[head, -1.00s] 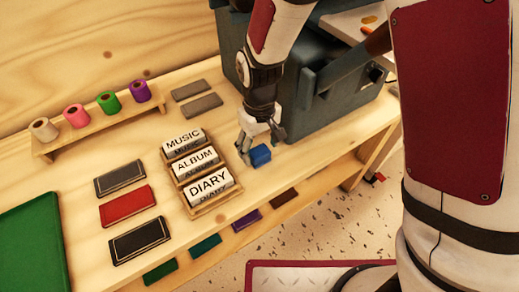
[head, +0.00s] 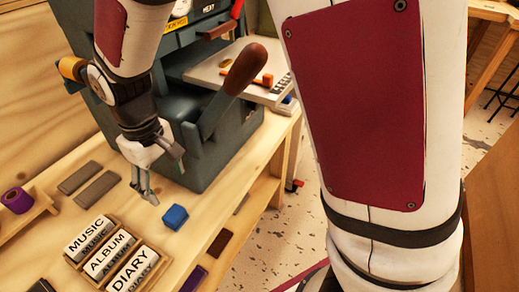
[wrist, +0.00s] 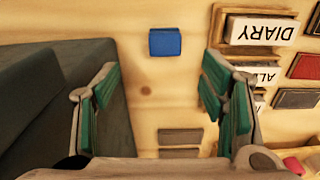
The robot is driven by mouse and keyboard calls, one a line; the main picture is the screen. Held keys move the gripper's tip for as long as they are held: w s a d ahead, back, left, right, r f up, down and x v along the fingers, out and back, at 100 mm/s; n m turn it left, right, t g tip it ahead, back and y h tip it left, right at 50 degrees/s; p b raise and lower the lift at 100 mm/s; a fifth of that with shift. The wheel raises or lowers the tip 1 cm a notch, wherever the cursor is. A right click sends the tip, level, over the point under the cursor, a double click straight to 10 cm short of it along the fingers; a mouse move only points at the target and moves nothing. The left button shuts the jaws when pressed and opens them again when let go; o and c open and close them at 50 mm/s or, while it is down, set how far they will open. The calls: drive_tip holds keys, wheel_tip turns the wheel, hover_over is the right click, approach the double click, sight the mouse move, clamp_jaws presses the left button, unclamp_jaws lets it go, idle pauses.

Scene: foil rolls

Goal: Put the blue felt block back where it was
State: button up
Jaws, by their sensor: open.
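The blue felt block (head: 174,217) rests on the wooden bench, right of the labelled rolls and in front of the dark grey machine. My gripper (head: 146,198) is open and empty, above the bench and a little left of and behind the block. In the wrist view the blue block (wrist: 165,42) lies beyond the open fingertips (wrist: 157,85), between their lines, with nothing between the fingers. The block is apart from the fingers.
The dark grey machine (head: 225,140) with a brown-knobbed lever (head: 244,67) stands close beside my gripper. A wooden holder carries the MUSIC, ALBUM and DIARY rolls (head: 108,255). Two grey slabs (head: 88,184) lie behind. A purple roll (head: 17,200) sits on a rack at left.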

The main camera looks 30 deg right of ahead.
drive_tip(key=s+d+r+m+t, duration=0.1)
drive_tip(key=s+d+r+m, duration=0.2)
drive_tip(key=s+d+r, duration=0.75)
drive_tip(key=s+d+r+m+t, duration=0.1)
drive_tip(key=s+d+r+m, duration=0.2)
drive_tip(key=s+d, duration=0.5)
drive_tip(key=s, duration=0.3)
drive_tip(key=shift+s+d, duration=0.2)
drive_tip(key=shift+s, duration=0.05)
wheel_tip(320, 180, up, 10)
drive_tip(key=t+p, duration=0.2)
drive_tip(key=p, duration=0.6)
drive_tip(key=shift+d, duration=0.1)
